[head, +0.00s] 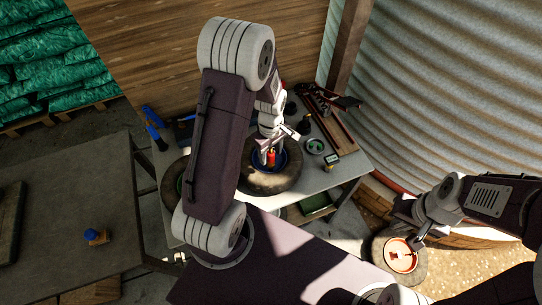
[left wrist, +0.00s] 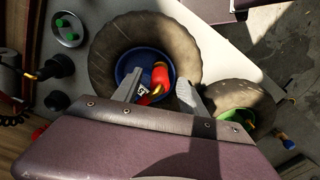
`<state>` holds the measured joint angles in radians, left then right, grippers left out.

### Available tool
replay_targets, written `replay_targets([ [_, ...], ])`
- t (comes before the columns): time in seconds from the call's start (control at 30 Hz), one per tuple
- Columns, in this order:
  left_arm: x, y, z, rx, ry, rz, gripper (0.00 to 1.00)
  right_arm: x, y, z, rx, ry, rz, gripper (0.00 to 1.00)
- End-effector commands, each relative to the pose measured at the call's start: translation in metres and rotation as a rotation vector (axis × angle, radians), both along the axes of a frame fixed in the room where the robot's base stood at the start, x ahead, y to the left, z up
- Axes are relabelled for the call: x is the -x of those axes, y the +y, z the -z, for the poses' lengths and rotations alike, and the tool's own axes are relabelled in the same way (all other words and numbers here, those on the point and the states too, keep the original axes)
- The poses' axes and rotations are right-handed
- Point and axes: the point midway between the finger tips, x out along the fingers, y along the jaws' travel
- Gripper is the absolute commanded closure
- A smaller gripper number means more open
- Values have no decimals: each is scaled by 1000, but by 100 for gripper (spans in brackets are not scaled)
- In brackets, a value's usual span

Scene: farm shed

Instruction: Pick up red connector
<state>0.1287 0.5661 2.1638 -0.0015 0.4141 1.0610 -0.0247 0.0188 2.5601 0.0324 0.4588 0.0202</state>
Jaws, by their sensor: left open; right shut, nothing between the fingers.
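The red connector (left wrist: 160,76) lies in a blue bowl (left wrist: 123,66) set inside a tire (left wrist: 101,52), seen in the left wrist view. In the head view the red connector (head: 271,159) shows below my left gripper (head: 270,150). My left gripper (left wrist: 158,90) is open, with one finger on each side of the connector. I cannot tell whether the fingers touch it. A yellow part and a small dark labelled part lie close to it in the bowl. My right gripper (head: 417,243) is shut and empty, above a reddish bowl (head: 401,256) in another tire at the lower right.
A second tire with a green bowl (left wrist: 232,117) stands beside the first. A round tin with green pieces (left wrist: 67,29) and dark tools (head: 325,97) lie on the bench. A corrugated wall closes the right.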

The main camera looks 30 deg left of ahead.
Motion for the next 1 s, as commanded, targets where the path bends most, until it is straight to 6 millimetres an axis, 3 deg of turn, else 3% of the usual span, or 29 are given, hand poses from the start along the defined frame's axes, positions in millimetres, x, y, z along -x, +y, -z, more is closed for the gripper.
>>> replay_targets([
  [0.1,0,0,11,0,1,0,51,0,0,0,0,0,0,100],
  [0.3,0,0,12,-1,-1,1,51,0,0,0,0,0,0,100],
  [0.47,0,0,11,-1,-1,1,95,0,0,0,0,0,0,100],
  [0.5,0,0,11,-1,-1,1,100,0,0,0,0,0,0,100],
  [0.83,-1,0,10,0,-2,0,100,0,0,0,0,0,0,100],
  [1.0,-2,0,-8,-1,-7,1,100,0,0,1,0,0,0,100],
])
